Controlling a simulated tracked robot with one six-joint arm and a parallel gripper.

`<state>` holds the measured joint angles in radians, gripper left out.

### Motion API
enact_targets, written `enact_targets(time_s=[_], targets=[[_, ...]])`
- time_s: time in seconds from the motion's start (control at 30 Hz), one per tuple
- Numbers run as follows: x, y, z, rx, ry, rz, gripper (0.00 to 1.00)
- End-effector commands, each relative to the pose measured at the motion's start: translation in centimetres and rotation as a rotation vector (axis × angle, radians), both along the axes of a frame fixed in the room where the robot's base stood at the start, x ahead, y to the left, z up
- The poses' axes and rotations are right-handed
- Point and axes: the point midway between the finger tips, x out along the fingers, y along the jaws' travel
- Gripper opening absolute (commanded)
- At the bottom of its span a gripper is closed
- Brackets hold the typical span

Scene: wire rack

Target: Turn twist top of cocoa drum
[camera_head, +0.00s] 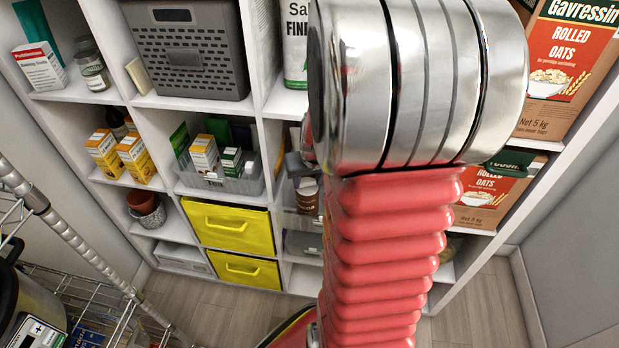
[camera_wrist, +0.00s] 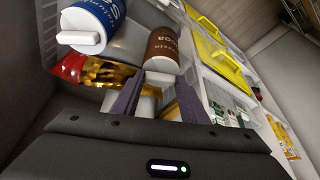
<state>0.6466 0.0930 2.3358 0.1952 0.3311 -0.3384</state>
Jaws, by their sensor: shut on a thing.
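The cocoa drum (camera_wrist: 161,52) is a brown cylinder with pale lettering, near the middle of the wrist view. Its pale twist top (camera_wrist: 157,79) faces my gripper (camera_wrist: 157,103). The two dark fingers lie on either side of the top and are shut on it. The finger contact is partly hidden. In the head view a small part of the brown drum (camera_head: 307,196) shows in a shelf compartment left of my red arm. The arm hides most of that compartment.
A blue drum (camera_wrist: 92,22) with a white top stands beside the cocoa drum. A gold and red packet (camera_wrist: 97,73) is close by. Yellow drawers (camera_head: 228,226) and a clear bin of tea boxes (camera_head: 216,184) are to the left. A wire rack (camera_head: 75,312) stands at lower left.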

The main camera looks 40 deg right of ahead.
Motion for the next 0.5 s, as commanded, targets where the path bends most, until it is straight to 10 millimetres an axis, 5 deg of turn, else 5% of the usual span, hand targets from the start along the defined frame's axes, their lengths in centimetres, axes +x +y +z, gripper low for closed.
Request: enact_targets(time_s=[0.07, 0.1, 0.37, 0.5], targets=[[-0.02, 0.02, -0.02, 0.000, 0.001, 0.000, 0.17], [-0.02, 0.01, -0.02, 0.000, 0.001, 0.000, 0.41], [0.00, 0.00, 0.00, 0.000, 0.000, 0.000, 0.59], [0.00, 0.00, 0.00, 0.000, 0.000, 0.000, 0.59]])
